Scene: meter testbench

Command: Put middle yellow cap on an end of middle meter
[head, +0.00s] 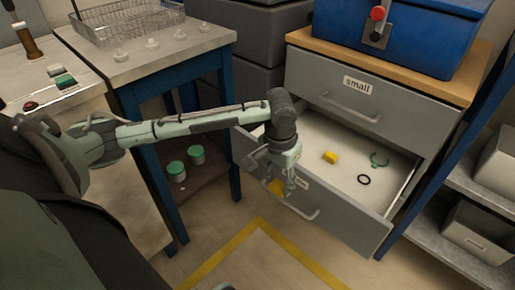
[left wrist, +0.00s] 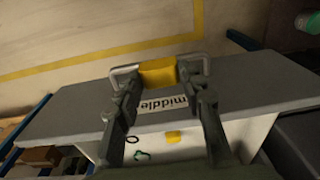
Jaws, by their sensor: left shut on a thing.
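My left gripper (head: 287,182) is shut on a yellow cap (head: 275,187), in front of the open drawer's front panel. In the left wrist view the held yellow cap (left wrist: 158,72) sits between the two fingertips, over the drawer front with its "middle" label (left wrist: 164,104). Another yellow cap (head: 331,157) lies inside the drawer. My right gripper is not in view.
The open drawer (head: 335,222) also holds a green clip (head: 379,161) and a black ring (head: 364,180). A wire basket (head: 125,18) stands on the bench (head: 200,47). Green-lidded jars (head: 196,155) stand on its lower shelf. A blue toolbox (head: 420,35) sits on the cabinet.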

